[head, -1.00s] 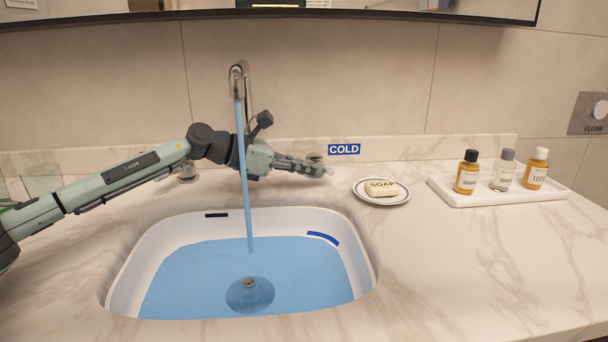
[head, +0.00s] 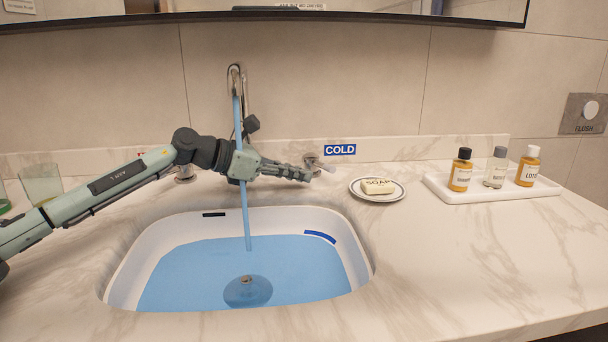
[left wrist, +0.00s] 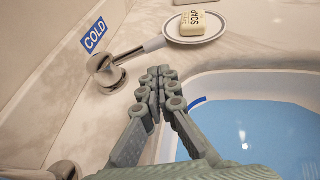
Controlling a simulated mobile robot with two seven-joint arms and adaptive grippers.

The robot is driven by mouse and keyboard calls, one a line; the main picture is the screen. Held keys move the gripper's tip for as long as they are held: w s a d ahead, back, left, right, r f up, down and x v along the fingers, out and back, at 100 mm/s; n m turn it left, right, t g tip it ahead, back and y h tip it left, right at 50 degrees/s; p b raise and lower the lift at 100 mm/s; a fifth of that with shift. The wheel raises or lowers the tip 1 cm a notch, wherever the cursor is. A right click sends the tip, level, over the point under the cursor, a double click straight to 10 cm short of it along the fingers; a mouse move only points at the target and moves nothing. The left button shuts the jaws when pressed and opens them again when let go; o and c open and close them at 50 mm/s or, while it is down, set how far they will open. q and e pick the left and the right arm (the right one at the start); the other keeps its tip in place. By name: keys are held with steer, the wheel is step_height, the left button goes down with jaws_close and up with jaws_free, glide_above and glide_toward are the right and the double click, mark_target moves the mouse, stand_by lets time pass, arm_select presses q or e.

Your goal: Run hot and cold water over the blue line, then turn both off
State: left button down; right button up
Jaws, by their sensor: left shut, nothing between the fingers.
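A blue stream runs from the faucet (head: 237,78) into the basin (head: 125,275), where blue water (head: 200,270) stands. The blue line (head: 320,237) is on the basin's back right wall, close to the water's edge; it also shows in the left wrist view (left wrist: 197,103). The cold tap (left wrist: 105,72) has its lever (left wrist: 150,45) pointing toward the soap. My left gripper (head: 310,174) is shut and empty, in front of the cold tap and apart from it in the left wrist view. The hot tap (head: 185,174) is partly hidden behind my left arm. My right gripper is not in view.
The COLD sign (head: 340,150) is on the backsplash. A soap dish (head: 398,192) with soap (head: 378,186) stands right of the cold tap. A white tray (head: 470,194) of small bottles is farther right. A glass (head: 42,180) stands at the left. The front right counter is clear.

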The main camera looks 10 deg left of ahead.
arm_select(q)
steer(key=s+b+v, duration=0.1)
steer(key=v, duration=0.9)
steer(key=shift+s+d, duration=0.2)
steer(key=shift+s, duration=0.15)
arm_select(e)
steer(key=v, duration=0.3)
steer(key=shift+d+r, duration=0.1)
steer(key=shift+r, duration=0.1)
arm_select(q)
steer(key=c, duration=2.2)
jaws_free()
stand_by(0.5)
